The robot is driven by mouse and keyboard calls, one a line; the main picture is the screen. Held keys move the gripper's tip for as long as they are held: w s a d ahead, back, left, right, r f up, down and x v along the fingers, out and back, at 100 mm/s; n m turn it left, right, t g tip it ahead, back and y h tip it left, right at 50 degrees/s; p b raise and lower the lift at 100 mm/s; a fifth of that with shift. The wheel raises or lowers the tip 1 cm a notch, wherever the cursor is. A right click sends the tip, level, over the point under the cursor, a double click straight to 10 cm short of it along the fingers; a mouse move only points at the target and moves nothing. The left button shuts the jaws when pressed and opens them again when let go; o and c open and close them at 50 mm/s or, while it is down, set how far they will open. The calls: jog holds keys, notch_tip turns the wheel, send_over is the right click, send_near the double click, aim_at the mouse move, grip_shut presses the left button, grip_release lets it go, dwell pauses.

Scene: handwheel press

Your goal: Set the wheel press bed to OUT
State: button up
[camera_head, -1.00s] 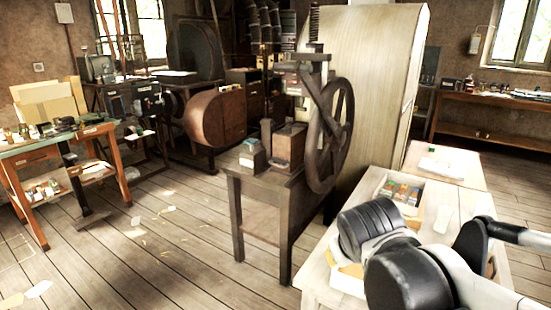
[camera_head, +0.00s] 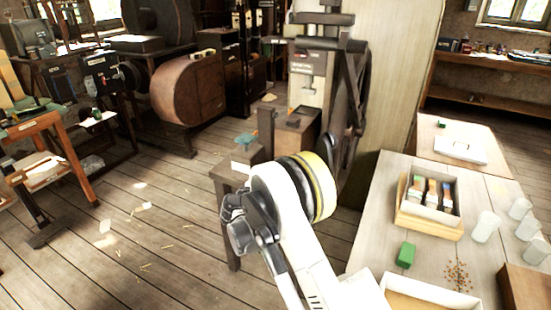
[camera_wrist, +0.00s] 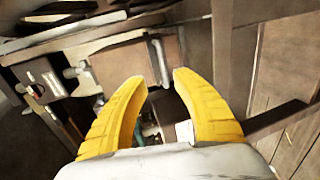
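The wheel press (camera_head: 306,90) stands on a dark wooden stand left of the pale cabinet. Its large dark handwheel (camera_head: 362,100) is seen nearly edge-on at the right of its frame, partly behind my arm. A brown box-like block (camera_head: 300,128) sits low in the press; I cannot tell whether it is the bed or its setting. A sign on the press is too small to read. My gripper (camera_wrist: 161,77) shows two yellow fingers, spread apart with no held object visible between them. Dark and metal parts lie beyond the fingertips. In the head view the fingers are hidden.
A small box with a teal item (camera_head: 245,141) sits left of the block. The pale table (camera_head: 385,230) at right holds a tray of small boxes (camera_head: 428,208), a green block (camera_head: 405,255) and glass jars. Floor left of the press is mostly open.

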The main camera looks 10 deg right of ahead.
jog(key=b+x, duration=0.1)
jog(key=x, duration=0.2)
jog(key=b+x, duration=0.1)
jog(key=x, duration=0.3)
jog(key=a+b+x, duration=0.1)
jog(key=x, duration=0.2)
jog(key=shift+w+d+f+b, duration=0.2)
jog(key=shift+w+f+b, duration=0.2)
jog(key=shift+w, duration=0.2)
jog(key=shift+w+d, duration=0.2)
jog(key=shift+w, duration=0.15)
jog(key=shift+c, duration=0.5)
grip_shut()
